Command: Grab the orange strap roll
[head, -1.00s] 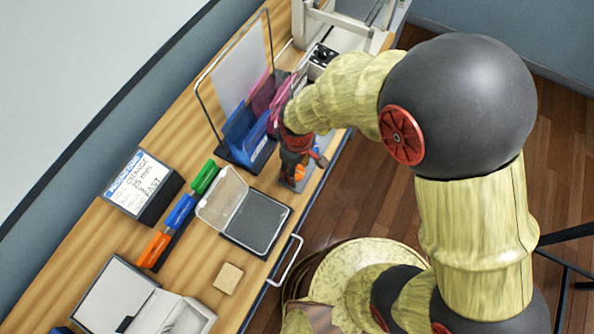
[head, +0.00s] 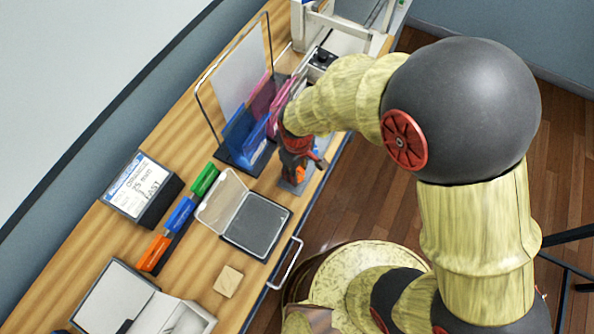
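My gripper (head: 299,170) is low over the far right edge of the table, beside the blue and pink folders. A small orange piece (head: 300,174) shows at its fingers, on or just above a small grey base. It may be the orange strap roll, but it is mostly hidden by the gripper. I cannot tell if the fingers are open or closed on it. A card on a dark block (head: 141,190) reads "ORANGE", "25 mm" and "FAST".
Orange, blue and green marker-like pieces (head: 181,215) lie in a row on a dark strip. An open flat case (head: 257,224), a wooden block (head: 228,281) and an open white box (head: 125,295) are nearer. A wire stand with folders (head: 245,135) stands close left of my gripper.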

